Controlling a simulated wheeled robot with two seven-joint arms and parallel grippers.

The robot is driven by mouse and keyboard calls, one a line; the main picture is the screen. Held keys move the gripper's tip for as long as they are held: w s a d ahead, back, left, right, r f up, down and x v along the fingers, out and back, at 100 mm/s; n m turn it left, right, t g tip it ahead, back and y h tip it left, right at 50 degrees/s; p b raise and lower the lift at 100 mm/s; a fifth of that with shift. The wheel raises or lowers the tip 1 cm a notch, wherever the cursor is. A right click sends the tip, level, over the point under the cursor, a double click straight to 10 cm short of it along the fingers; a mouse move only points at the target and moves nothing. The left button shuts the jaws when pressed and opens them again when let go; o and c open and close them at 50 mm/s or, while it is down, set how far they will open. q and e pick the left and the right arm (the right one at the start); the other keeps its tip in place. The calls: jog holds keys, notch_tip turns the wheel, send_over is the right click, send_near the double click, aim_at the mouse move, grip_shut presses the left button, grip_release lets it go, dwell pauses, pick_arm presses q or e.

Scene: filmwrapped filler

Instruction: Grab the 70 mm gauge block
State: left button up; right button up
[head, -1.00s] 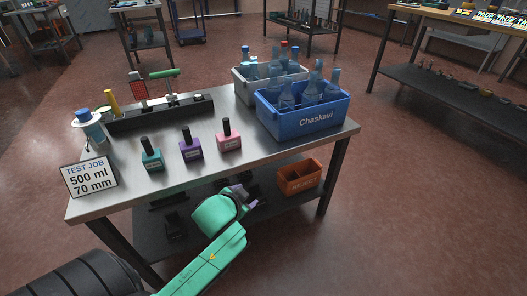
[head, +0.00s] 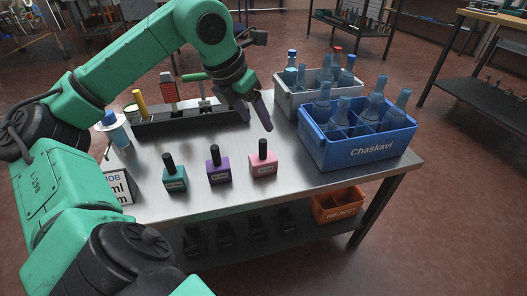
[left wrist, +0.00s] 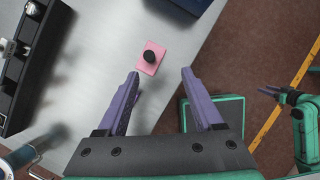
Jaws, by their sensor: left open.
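Three blocks with black knobs stand in a row on the metal table: teal (head: 174,180), purple (head: 219,171) and pink (head: 263,163). Their labels are too small to read, so I cannot tell which is 70 mm. My left gripper (head: 262,112) is open and empty above the table, behind and above the pink block. In the left wrist view the pink block (left wrist: 147,65) lies just beyond the open fingertips (left wrist: 161,74), nearer the left finger. A sign (head: 119,187) is partly hidden by my left arm. My right gripper (left wrist: 277,93) shows small at the right of the wrist view; its jaw state is unclear.
A blue crate (head: 355,151) of bottles stands right of the pink block, with a grey crate (head: 289,103) behind. A dark tool rack (head: 180,124) runs along the back left. An orange bin (head: 338,205) is on the lower shelf. Bare tabletop lies before the blocks.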

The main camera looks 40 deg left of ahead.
aim_at(260, 143)
pick_arm(q)
jog(key=shift+y, duration=0.4)
jog(key=x, duration=0.4)
jog(key=a+b+x, duration=0.1)
jog(key=x, duration=0.4)
jog(key=s+x, duration=0.1)
jog(key=x, duration=0.4)
jog(key=shift+a+f+b, duration=0.15)
jog(key=shift+a+b, duration=0.05)
jog(key=shift+b, duration=0.15)
jog(key=shift+s, duration=0.1)
grip_shut()
pick_arm(e)
jog(key=r, duration=0.4)
jog(key=shift+s+a+r, duration=0.15)
jog(key=shift+s+r, duration=0.1)
jog(key=shift+s, duration=0.1)
